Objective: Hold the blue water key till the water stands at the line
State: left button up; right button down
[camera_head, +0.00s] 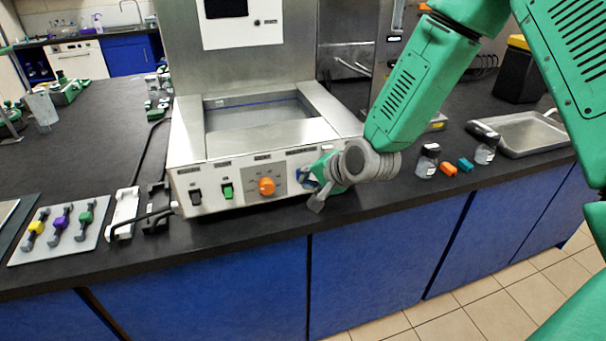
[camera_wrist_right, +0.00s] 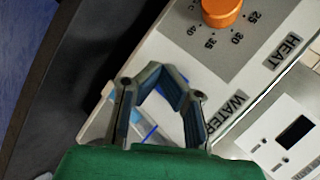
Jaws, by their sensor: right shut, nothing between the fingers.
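The steel water bath (camera_head: 188,145) stands on the dark bench, with a blue line (camera_head: 250,104) along the inside back wall of its basin. I cannot tell where the water surface stands against that line. My right gripper (camera_head: 318,197) is at the right end of the front panel, by the WATER label (camera_wrist_right: 228,114). Its fingers also show in the right wrist view (camera_wrist_right: 160,75), shut with nothing held. The blue water key (camera_wrist_right: 151,132) shows only as a sliver behind the fingers and is mostly hidden. I cannot tell whether they touch it. My left gripper is out of view.
The panel also has a black switch (camera_head: 195,197), a green switch (camera_head: 228,191) and an orange heat knob (camera_head: 266,187). Bottles (camera_head: 428,160), small orange and blue blocks, and a metal tray (camera_head: 535,133) lie to the right. A plate with coloured-handled pieces (camera_head: 35,252) lies left.

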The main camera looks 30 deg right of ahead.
jog(key=shift+w+d, duration=0.1)
jog(key=shift+w, duration=0.3)
dwell(1.9)
jog(key=shift+s, duration=0.1)
dwell(5.0)
jog(key=shift+s+a, duration=0.2)
jog(key=shift+s, duration=0.55)
jog(key=shift+p, duration=0.3)
